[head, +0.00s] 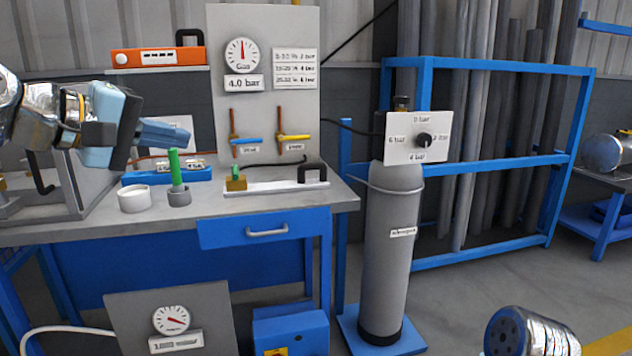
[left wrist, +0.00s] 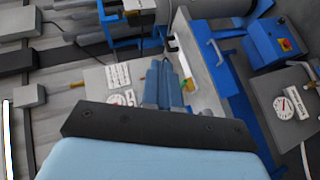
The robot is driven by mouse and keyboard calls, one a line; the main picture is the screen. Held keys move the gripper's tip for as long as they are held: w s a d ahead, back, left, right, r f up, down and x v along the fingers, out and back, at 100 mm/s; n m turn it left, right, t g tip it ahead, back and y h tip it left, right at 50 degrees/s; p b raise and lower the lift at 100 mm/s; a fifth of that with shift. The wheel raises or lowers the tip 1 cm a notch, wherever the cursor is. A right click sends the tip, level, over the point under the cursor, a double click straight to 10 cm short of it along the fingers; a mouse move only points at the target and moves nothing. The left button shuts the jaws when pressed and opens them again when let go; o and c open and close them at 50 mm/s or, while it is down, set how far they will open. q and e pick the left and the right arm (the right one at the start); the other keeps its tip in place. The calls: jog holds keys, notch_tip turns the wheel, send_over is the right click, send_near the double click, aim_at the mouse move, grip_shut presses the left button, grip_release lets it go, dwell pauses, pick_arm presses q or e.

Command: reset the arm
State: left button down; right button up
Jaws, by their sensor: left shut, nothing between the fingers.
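My left arm comes in from the left in the head view. My left gripper (head: 165,133) is above the back left part of the workbench, with its blue fingers together and nothing between them. Its fingers also show in the left wrist view (left wrist: 168,88), pointing towards the gauge panel. The fingers are apart from the green rod (head: 175,166), which stands upright in a small grey cup (head: 179,195) below them. In the head view a rounded metal part at the bottom right (head: 528,332) looks like part of my right arm; the right gripper's fingers are not seen.
The workbench (head: 270,205) carries a white cup (head: 134,198), a blue block (head: 166,176) and a white rail with a black handle. The gauge panel (head: 262,90) stands behind.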

pick_arm(q)
jog(key=w+f+g+y, duration=0.1)
jog(key=w+f, duration=0.4)
jog(key=f, duration=0.4)
jog(key=w+f+g+y, duration=0.1)
jog(key=w+f, duration=0.4)
jog(key=f, duration=0.4)
jog(key=w+d+f+g+y, duration=0.1)
jog(key=d+f, duration=0.1)
jog(key=f, duration=1)
jog(key=w+d+f+g+y, duration=0.1)
jog(key=f, duration=1.1)
jog(key=s+d+f+m+g, duration=0.15)
jog(key=s+f, duration=0.45)
jog(key=f, duration=0.6)
jog(key=s+d+f+m+g, duration=0.1)
jog(key=s+d+f+g, duration=0.1)
jog(key=s+f, duration=0.65)
jog(key=s+d+f+m+g, duration=0.3)
jog(key=s+f, duration=0.9)
jog(key=s, duration=0.3)
jog(key=shift+d+f+y, duration=0.15)
jog(key=shift+f+y, duration=0.15)
jog(key=shift+f, duration=0.05)
jog(key=shift+w, duration=0.1)
